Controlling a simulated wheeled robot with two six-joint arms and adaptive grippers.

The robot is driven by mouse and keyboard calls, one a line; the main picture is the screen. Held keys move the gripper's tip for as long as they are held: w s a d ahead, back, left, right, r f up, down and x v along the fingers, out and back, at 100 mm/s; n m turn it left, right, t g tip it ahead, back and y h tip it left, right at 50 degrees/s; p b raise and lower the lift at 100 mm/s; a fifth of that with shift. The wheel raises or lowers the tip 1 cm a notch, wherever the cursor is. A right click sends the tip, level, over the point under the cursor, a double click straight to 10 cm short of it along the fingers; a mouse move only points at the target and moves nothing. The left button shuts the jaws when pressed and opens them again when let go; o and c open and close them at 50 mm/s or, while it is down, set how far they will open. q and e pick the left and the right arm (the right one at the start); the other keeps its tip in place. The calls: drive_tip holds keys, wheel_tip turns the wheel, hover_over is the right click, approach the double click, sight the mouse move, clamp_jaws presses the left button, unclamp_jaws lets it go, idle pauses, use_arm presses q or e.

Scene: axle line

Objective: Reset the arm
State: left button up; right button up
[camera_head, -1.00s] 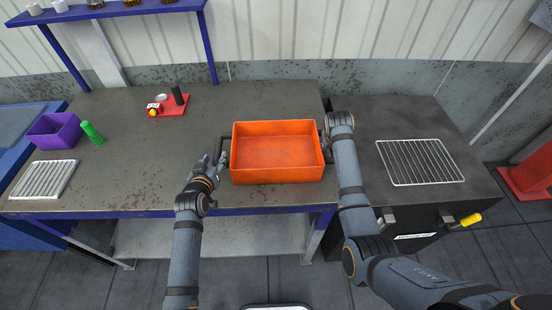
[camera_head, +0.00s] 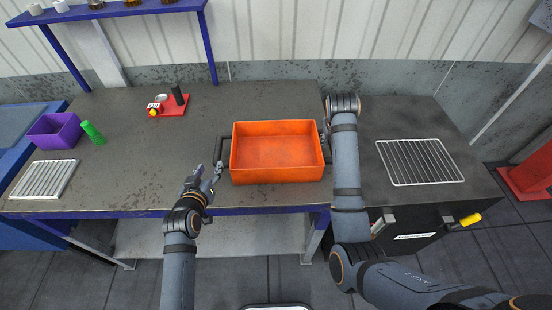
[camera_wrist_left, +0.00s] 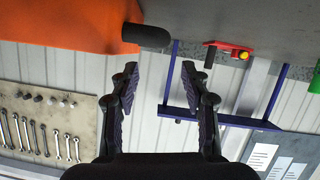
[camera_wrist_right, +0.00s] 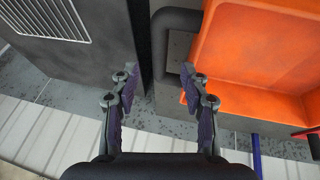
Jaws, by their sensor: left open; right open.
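An orange bin (camera_head: 277,152) stands empty on the workbench. It has a dark handle on each short side. My left gripper (camera_head: 214,174) is open and empty, just left of the bin near its left handle. In the left wrist view, the open jaws (camera_wrist_left: 159,72) have nothing between them, and the end of the dark handle (camera_wrist_left: 146,36) shows beyond them. My right gripper is mostly hidden behind its own arm in the head view. In the right wrist view, its jaws (camera_wrist_right: 163,80) are open beside the bin's dark right handle (camera_wrist_right: 160,45), with nothing clasped.
The workbench (camera_head: 130,180) also bears a purple bin (camera_head: 55,130), a green cylinder (camera_head: 93,132), a white rack (camera_head: 45,180) and a red fixture (camera_head: 170,104). A dark cabinet (camera_head: 365,125) with a wire grid (camera_head: 420,162) stands to the right.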

drive_tip(key=shift+v, duration=1.35)
